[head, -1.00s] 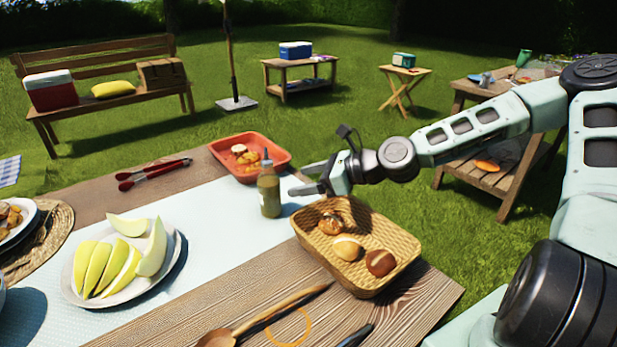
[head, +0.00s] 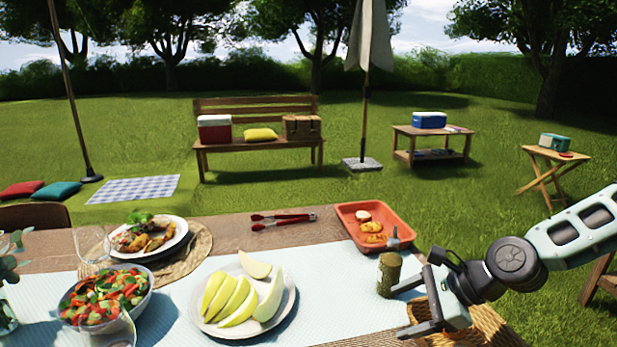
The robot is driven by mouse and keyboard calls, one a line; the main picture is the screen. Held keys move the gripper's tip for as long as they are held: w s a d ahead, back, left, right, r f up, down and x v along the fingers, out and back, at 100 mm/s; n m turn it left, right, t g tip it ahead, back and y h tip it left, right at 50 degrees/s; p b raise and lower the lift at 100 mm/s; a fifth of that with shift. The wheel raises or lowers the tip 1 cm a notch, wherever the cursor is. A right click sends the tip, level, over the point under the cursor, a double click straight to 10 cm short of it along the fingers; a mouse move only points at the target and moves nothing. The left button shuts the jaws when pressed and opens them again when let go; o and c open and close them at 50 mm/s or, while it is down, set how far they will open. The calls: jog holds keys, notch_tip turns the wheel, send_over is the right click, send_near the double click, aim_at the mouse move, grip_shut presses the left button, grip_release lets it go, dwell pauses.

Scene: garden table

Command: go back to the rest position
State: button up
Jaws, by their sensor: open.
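My gripper (head: 400,308) is in the head view at the lower right, open and with nothing seen between its fingers. It is above the wicker bread basket (head: 487,326), which it and my arm largely hide; the rolls in it cannot be seen. A bottle with a grey tip and greenish-brown contents (head: 389,274) stands just beyond the fingers, close to the upper one; I cannot tell whether they touch.
An orange tray (head: 348,216) with food lies behind the bottle. A plate of melon slices (head: 290,302), a salad bowl (head: 143,304), glasses and a plate of food (head: 178,238) fill the left. Red tongs (head: 283,219) lie at the back. Open lawn lies beyond the table.

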jog(key=s+a+n+g, duration=0.1)
jog(key=s+n, duration=0.1)
jog(key=s+n+h+p, duration=0.1)
jog(key=n, duration=0.1)
jog(key=s+a+n+g+h, duration=0.1)
jog(key=s, duration=0.1)
jog(key=shift+s+a+r+n+g, duration=0.3)
jog(key=shift+s+r+n, duration=0.05)
jog(key=shift+n, duration=0.05)
jog(key=s+a+r+n+h+p, duration=0.1)
jog(key=s+r+n+h+p, duration=0.2)
jog(key=s+r+n, duration=0.5)
jog(key=s+a+r+n+g+h+p, duration=0.1)
jog(key=s+r+n+h+p, duration=0.2)
jog(key=s+r+n, duration=0.6)
jog(key=n, duration=0.3)
jog(key=shift+s+a+r+p, duration=0.2)
jog(key=shift+s+a+p, duration=0.1)
jog(key=shift+a, duration=0.1)
